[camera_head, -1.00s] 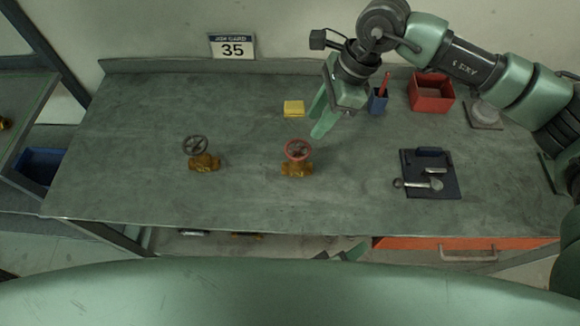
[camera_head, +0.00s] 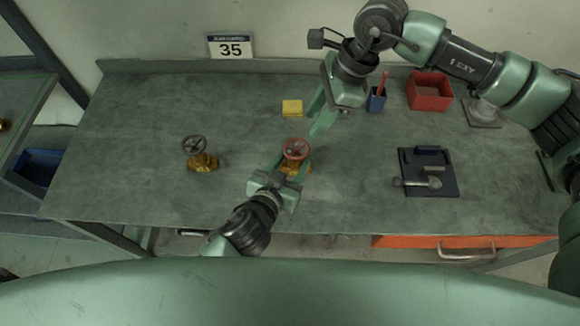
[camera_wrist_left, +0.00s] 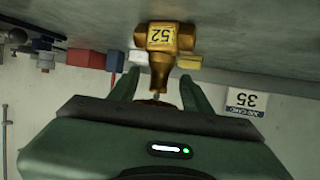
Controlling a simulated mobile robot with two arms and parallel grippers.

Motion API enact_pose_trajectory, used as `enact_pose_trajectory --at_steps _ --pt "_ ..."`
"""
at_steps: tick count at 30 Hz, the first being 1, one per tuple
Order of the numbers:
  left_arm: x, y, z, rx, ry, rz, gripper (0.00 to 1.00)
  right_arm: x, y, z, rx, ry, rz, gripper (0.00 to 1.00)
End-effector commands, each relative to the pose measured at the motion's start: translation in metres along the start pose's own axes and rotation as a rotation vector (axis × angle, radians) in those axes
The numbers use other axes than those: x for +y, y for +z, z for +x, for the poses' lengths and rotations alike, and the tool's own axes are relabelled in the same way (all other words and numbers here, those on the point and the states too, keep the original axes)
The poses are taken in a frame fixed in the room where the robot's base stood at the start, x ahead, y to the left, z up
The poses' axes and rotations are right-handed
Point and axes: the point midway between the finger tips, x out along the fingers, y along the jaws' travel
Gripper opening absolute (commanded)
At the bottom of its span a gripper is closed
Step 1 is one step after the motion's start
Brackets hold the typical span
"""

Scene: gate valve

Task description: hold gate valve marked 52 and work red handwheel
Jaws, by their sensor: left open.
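The brass gate valve marked 52 (camera_wrist_left: 167,38) shows its yellow label in the left wrist view, upside down. In the head view the red handwheel (camera_head: 297,149) sits on top of its brass body (camera_head: 296,170), near the middle of the bench. My left gripper (camera_head: 289,168) is open, with its fingers reaching either side of the valve from the front. In the left wrist view the valve's neck lies between the fingers (camera_wrist_left: 160,88); contact cannot be told. My right gripper (camera_head: 317,122) hangs open and empty, behind and to the right of the handwheel.
A second brass valve with a dark handwheel (camera_head: 195,153) stands to the left on the bench (camera_head: 130,120). A yellow block (camera_head: 292,107), a blue cup (camera_head: 376,100) and a red bin (camera_head: 430,92) are at the back. A dark tool tray (camera_head: 443,183) lies right.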

Motion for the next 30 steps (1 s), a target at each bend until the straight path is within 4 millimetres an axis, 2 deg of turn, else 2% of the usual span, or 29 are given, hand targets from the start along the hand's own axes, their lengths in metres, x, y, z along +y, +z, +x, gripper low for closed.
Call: enact_pose_trajectory --at_steps 3,10,15,23,28,30 --pt "0.000 -0.001 0.020 0.001 0.000 -0.001 0.49 0.000 0.000 0.000 0.000 0.000 0.000 0.36" --pt "0.001 0.000 0.051 0.000 0.002 -0.004 0.49 0.000 0.000 0.000 0.000 0.000 0.000 0.36" --pt "0.001 0.000 0.060 -0.001 0.002 -0.004 0.49 0.000 0.000 0.000 0.000 0.000 0.000 0.36" --pt "0.001 0.000 0.061 -0.001 0.002 -0.006 0.49 0.000 0.000 0.000 0.000 0.000 0.000 0.36" --pt "0.001 0.000 0.060 -0.001 0.002 -0.006 0.01 0.000 0.000 0.000 0.000 0.000 0.000 0.36" --pt "0.001 0.000 0.060 -0.001 0.002 -0.006 0.00 0.000 0.000 0.000 0.000 0.000 0.000 0.36"
